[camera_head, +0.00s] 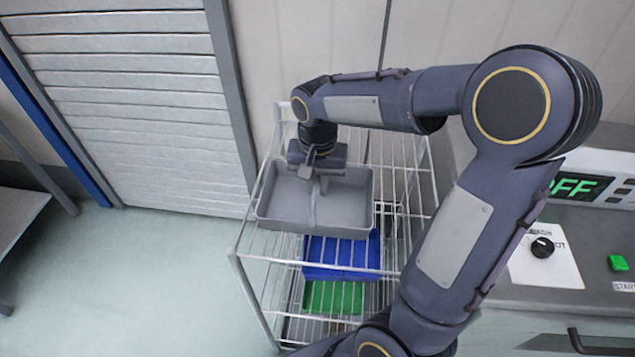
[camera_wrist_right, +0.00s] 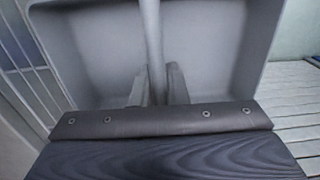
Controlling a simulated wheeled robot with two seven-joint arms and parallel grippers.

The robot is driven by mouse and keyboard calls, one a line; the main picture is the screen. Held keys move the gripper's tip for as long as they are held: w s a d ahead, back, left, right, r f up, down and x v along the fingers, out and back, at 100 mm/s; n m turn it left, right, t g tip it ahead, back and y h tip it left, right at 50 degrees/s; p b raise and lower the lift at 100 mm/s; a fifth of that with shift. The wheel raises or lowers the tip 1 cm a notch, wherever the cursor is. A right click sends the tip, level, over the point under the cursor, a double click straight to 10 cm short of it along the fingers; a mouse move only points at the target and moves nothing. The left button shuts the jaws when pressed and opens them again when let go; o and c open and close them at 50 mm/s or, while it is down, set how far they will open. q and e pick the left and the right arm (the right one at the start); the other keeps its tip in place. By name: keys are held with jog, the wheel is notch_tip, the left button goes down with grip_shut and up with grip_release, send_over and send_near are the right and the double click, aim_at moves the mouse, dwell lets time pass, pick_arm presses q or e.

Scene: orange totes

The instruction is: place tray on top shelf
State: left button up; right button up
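The grey tray (camera_head: 345,207) is a shallow open box with a raised bar across its middle. It is at the top level of the white wire rack (camera_head: 240,253), toward its back left. I cannot tell if it rests on the top shelf or hangs just above it. My right gripper (camera_head: 322,184) points down into the tray. In the right wrist view its two fingers (camera_wrist_right: 157,88) sit on either side of the tray's middle bar (camera_wrist_right: 152,40) and look closed on it. The tray looks empty. My left gripper is not in view.
A blue tray (camera_head: 340,252) and a green tray (camera_head: 333,297) lie on lower rack levels. A machine with an OFF display (camera_head: 580,188) stands at the right. A slatted shutter (camera_head: 135,100) is behind at the left. The floor (camera_head: 150,270) left of the rack is clear.

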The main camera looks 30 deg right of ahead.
jog(key=o, duration=0.3)
jog(key=shift+r, duration=0.1)
notch_tip(320, 180, up, 11)
jog(key=shift+r+p, duration=0.1)
jog(key=shift+p, duration=0.35)
jog(key=shift+r, duration=0.3)
jog(key=shift+s+r, duration=0.15)
jog(key=shift+s, duration=0.15)
jog(key=s+a+f+n+t+y, duration=0.1)
jog(key=s+a+f+n+t, duration=0.1)
jog(key=s, duration=0.3)
jog(key=s+a+f+n+t+y, duration=0.1)
jog(key=s+a+f+n, duration=0.1)
jog(key=s, duration=0.3)
jog(key=s+a+f+n+t+y, duration=0.1)
jog(key=s+a+f+n+t, duration=0.1)
jog(key=s, duration=0.3)
jog(key=shift+s+a+f+t+y, duration=0.3)
jog(key=shift+f+y, duration=0.1)
jog(key=shift+f, duration=0.15)
